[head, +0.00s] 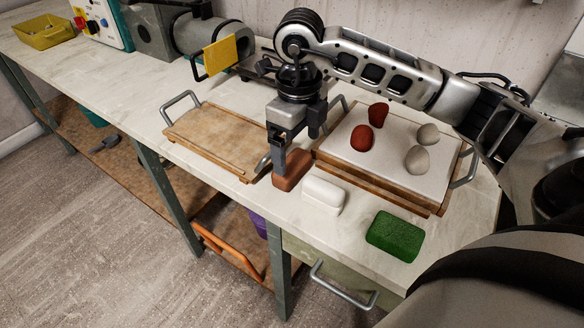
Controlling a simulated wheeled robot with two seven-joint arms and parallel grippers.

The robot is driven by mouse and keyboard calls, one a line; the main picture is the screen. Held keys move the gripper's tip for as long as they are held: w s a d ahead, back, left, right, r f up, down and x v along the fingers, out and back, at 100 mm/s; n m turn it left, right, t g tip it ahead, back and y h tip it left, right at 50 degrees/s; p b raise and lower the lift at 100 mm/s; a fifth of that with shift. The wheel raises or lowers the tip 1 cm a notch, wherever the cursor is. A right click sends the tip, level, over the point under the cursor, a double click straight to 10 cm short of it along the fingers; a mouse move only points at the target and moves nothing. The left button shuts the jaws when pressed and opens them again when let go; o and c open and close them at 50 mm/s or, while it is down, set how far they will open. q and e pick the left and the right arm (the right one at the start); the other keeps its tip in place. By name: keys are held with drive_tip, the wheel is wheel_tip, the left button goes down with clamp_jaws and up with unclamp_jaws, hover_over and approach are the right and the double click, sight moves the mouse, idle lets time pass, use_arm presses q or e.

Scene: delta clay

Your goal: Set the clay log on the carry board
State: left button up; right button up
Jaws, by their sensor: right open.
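The clay log, a reddish-brown block (293,168), lies on the bench in the middle of the head view. The carry board, an empty wooden board with metal end handles (210,138), lies left of the log. My right gripper (291,155) points down at the log with its jaws open. One finger is beside the log's left part and hides some of it; I cannot tell whether it touches. The far finger is partly hidden. My left gripper is not in view.
A second handled board with a white slab (390,148) carries two red and two grey lumps to the right. A white block (323,194) and a green block (395,236) lie near the front edge. Grey machinery (205,38) stands behind. A yellow tray (44,32) is far left.

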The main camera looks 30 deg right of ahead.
sight(292, 162)
drive_tip(key=shift+w+a+f, duration=0.1)
drive_tip(key=shift+w+f, duration=0.05)
drive_tip(key=shift+f, duration=0.8)
drive_tip(key=shift+w+a+f, duration=0.1)
drive_tip(key=shift+w+f, duration=0.05)
drive_tip(key=shift+f, duration=0.75)
drive_tip(key=shift+w+a+f, duration=0.1)
drive_tip(key=shift+w+f, duration=0.05)
drive_tip(key=shift+f, duration=0.8)
drive_tip(key=c, duration=0.8)
drive_tip(key=shift+c, duration=0.6)
drive_tip(key=shift+r, duration=0.15)
